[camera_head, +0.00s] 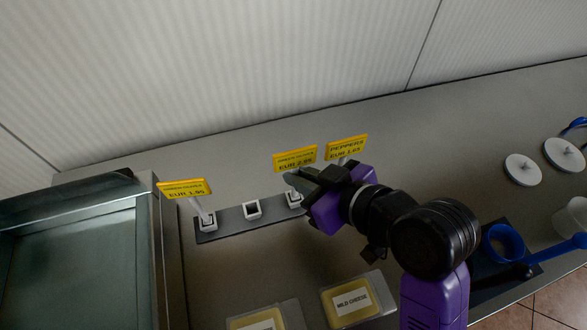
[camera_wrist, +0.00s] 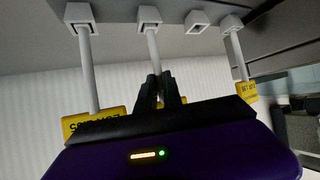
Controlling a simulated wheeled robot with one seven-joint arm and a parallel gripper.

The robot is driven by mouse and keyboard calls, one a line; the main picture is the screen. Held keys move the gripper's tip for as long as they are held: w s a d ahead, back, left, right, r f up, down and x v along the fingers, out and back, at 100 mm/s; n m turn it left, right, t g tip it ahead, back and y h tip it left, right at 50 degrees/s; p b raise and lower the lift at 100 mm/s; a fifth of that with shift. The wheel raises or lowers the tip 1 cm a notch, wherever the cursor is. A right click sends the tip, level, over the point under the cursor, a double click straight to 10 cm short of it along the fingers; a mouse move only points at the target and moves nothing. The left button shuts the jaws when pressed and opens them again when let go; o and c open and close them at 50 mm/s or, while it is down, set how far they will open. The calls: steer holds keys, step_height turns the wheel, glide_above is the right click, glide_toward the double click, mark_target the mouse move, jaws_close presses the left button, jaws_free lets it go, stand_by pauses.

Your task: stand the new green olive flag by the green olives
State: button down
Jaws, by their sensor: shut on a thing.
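My gripper (camera_head: 299,182) is shut on the white stem of a yellow price flag (camera_head: 295,158), whose top line is too small to read for certain. In the wrist view my fingers (camera_wrist: 160,88) close around this stem, and its foot appears to sit in a white socket (camera_wrist: 149,14). The grey flag strip (camera_head: 232,222) also holds a yellow flag (camera_head: 185,188) priced EUR 1.95 at its left end and a PEPPERS flag (camera_head: 346,147) at the right. One socket (camera_head: 251,210), between the left flag and the gripped one, is empty. I see no green olives.
A glass-topped case (camera_head: 80,262) stands at the left. Cheese tubs, one marked MILD CHEESE (camera_head: 351,301), lie in front of the strip. The counter behind the strip is clear up to the wall.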

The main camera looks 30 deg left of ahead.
steer(key=shift+r+p, duration=1.5)
steer(key=shift+r, duration=0.55)
steer(key=shift+r, duration=0.1)
step_height(320, 180, up, 6)
steer(key=p, duration=0.5)
glide_above(296, 162)
steer(key=shift+s+d+r, duration=0.1)
steer(key=shift+d+r, duration=0.05)
steer(key=shift+d, duration=0.3)
steer(key=s+d+p, duration=0.5)
steer(key=s+d, duration=0.8)
steer(key=d, duration=0.2)
steer(key=shift+s+p, duration=0.15)
steer(key=shift+p, duration=0.2)
